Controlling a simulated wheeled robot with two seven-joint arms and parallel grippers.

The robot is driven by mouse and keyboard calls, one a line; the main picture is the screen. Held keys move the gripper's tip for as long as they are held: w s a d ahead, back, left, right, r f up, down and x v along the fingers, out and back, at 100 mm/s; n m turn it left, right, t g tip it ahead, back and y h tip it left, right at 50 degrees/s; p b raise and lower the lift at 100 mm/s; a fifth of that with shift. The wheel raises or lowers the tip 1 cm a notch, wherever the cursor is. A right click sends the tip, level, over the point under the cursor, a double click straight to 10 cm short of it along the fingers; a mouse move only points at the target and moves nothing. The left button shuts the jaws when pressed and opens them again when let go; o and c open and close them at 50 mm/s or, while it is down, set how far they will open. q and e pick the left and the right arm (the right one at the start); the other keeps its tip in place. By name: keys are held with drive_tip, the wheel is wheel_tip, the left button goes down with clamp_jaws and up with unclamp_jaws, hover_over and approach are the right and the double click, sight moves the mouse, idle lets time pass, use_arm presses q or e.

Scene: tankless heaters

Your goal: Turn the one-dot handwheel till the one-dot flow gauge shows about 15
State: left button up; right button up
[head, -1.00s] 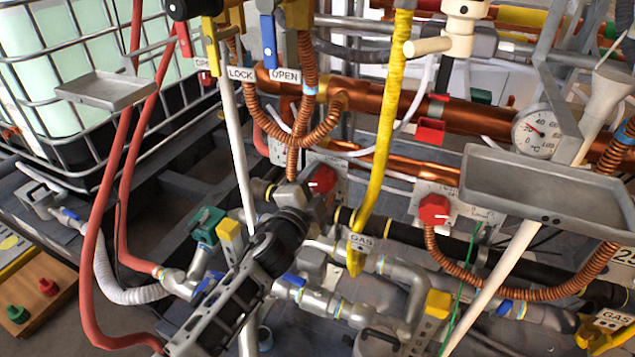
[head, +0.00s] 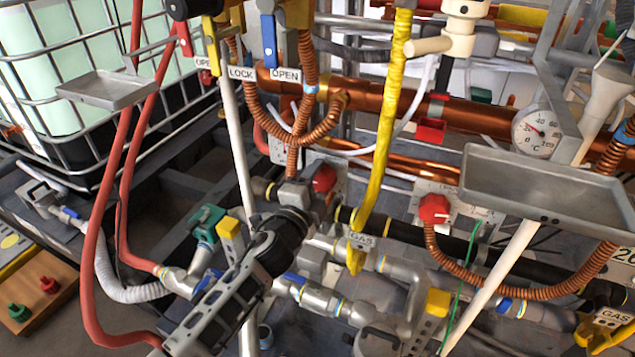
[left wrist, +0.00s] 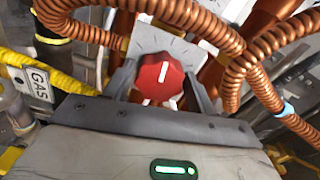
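A red knob-like handwheel (head: 323,179) with a white pointer mark sits on a pale plate, just beyond my left gripper (head: 292,205). In the left wrist view the same red handwheel (left wrist: 158,78) is between the two grey fingers of my left gripper (left wrist: 162,88). Gaps show between the knob and the fingers, so the gripper looks open around it. A second red handwheel (head: 434,208) is further right. No dot marks are readable on either. I cannot identify the one-dot flow gauge. My right gripper is not in view.
Copper hoses (head: 310,110) and a yellow hose (head: 385,130) hang close to the handwheels. A round °C gauge (head: 537,130) and a grey tray (head: 550,190) are at right. A cut-off plate (head: 624,262) at the right edge seems to read 20.

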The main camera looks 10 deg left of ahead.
use_arm(q)
drive_tip(key=shift+s, duration=0.1)
drive_tip(key=s+a, duration=0.3)
drive_tip(key=s, duration=1.2)
drive_tip(key=shift+s+p, duration=0.25)
drive_tip(key=shift+p, duration=0.15)
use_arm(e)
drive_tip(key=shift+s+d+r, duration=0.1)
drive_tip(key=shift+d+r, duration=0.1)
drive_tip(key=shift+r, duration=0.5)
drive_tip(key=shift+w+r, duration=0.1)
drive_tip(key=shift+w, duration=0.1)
